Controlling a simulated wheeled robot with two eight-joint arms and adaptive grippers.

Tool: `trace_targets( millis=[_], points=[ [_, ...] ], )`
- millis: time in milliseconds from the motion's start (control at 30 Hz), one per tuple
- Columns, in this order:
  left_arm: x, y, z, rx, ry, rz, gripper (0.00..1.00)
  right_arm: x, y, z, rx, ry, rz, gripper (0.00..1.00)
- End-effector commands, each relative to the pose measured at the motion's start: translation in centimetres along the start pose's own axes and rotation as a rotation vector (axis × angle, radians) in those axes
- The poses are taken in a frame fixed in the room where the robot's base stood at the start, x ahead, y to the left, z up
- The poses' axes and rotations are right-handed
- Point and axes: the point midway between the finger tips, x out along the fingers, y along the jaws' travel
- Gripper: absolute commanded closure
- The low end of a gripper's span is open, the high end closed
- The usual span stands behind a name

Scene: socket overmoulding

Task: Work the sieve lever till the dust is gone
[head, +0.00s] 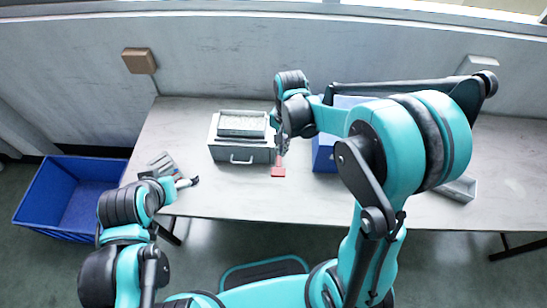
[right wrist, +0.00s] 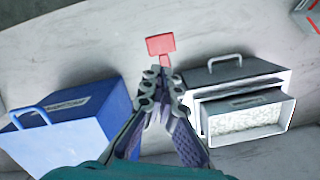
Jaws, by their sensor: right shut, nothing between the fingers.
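The sieve unit (head: 241,154) is a pale box with a front handle, standing on the table left of my right gripper (head: 282,150). Its tray (head: 243,124) holds pale grainy material, seen more closely in the right wrist view (right wrist: 245,118); I cannot tell dust from grains. The red lever paddle (head: 278,171) juts out in front, beside the unit's right side. It also shows in the right wrist view (right wrist: 160,45), just beyond my fingertips. My right gripper is shut and empty at the lever's stem. My left gripper (head: 190,182) is at the table's front left edge, its jaws unclear.
A blue box (head: 323,155) with a handle stands just right of the right gripper, partly hidden by my arm. A grey tray (head: 459,189) lies at the right. A blue crate (head: 40,192) stands on the floor at left. The table front between my arms is clear.

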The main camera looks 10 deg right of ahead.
Motion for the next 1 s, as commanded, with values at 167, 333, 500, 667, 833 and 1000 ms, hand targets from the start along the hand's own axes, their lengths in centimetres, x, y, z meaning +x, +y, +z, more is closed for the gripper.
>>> trace_targets(
  millis=[167,333,500,667,833,1000],
  points=[
    [-1.1,0.0,-0.8,0.0,0.0,0.0,0.01,0.3,0.1,0.9,0.0,0.0,0.0,1.0],
    [-0.9,0.0,-0.6,0.0,0.0,0.0,0.01,0.5,0.1,0.9,0.0,0.0,0.0,1.0],
    [-0.8,0.0,-0.6,0.0,0.0,0.0,0.01,0.6,0.1,0.9,0.0,0.0,0.0,1.0],
    [-0.4,0.0,-0.2,0.0,0.0,0.0,0.01,1.3,0.1,0.9,0.0,0.0,0.0,1.0],
    [0.7,0.0,0.5,0.0,0.0,0.0,0.01,3.1,0.1,0.8,0.0,0.0,0.0,1.0],
    [2.1,0.0,1.5,0.0,0.0,0.0,0.01,5.4,0.1,0.8,0.0,0.0,0.0,1.0]
  ],
)
